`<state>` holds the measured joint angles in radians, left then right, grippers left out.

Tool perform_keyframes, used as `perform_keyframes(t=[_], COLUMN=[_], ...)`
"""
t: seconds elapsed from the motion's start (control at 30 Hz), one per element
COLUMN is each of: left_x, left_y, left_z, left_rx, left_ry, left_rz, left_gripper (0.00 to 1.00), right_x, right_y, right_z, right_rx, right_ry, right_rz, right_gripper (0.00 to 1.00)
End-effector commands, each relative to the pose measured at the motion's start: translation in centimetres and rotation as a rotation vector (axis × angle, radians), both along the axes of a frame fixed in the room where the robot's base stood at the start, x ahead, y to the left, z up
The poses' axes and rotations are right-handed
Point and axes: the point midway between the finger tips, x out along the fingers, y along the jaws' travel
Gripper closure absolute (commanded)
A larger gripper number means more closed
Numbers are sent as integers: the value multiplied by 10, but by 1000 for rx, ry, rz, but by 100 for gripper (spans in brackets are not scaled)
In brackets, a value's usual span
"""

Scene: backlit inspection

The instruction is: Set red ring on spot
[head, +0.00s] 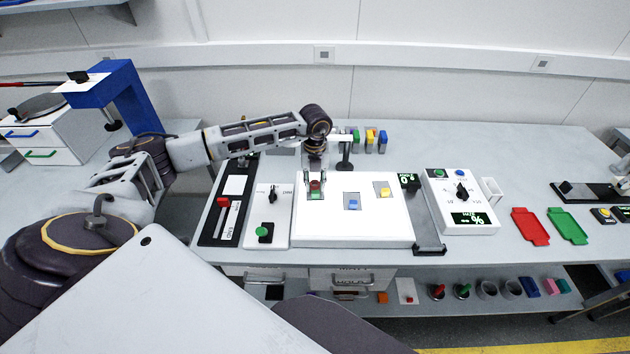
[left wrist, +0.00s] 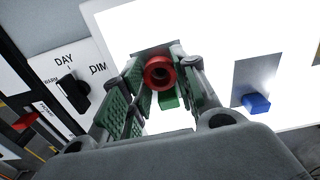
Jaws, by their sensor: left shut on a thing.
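My left gripper (head: 316,182) points down over the rear left of the white lit panel (head: 352,231). It is shut on the red ring (head: 315,186). In the left wrist view the ring (left wrist: 160,72) sits between the two fingertips, with its dark hole facing the camera. A green block (head: 316,196) shows just below the ring at a grey patch on the panel; I cannot tell whether ring and block touch. A blue block (head: 353,204) and a yellow block (head: 385,191) sit at other grey patches to the right. My right gripper is not in view.
A white box with a black dial and green button (head: 264,231) stands left of the panel. A dark slider board (head: 222,222) lies farther left. A meter box (head: 460,200) stands right, then red (head: 530,226) and green (head: 567,225) trays. Small coloured blocks (head: 369,140) stand behind.

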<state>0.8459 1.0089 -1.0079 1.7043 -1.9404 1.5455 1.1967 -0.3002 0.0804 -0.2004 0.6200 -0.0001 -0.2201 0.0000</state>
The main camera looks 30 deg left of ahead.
Motion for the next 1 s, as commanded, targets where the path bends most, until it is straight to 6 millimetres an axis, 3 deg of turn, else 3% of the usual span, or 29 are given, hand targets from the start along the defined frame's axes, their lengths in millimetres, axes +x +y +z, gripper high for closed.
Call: perform_keyframes(t=[0.53, 0.57, 0.7, 1.0], left_x=[0, 0, 0, 0], left_y=[-1, -1, -1, -1], left_z=[-8, -7, -7, -7], left_rx=[-1, -1, -1, -1], left_ry=[-1, -1, -1, -1], left_rz=[-1, -1, -1, -1], left_gripper=[81, 66, 49, 49], right_x=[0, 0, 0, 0], right_y=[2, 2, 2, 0], right_z=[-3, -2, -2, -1], right_rx=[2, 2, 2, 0], right_ry=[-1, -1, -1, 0], right_rz=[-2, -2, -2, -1], right_gripper=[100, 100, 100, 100])
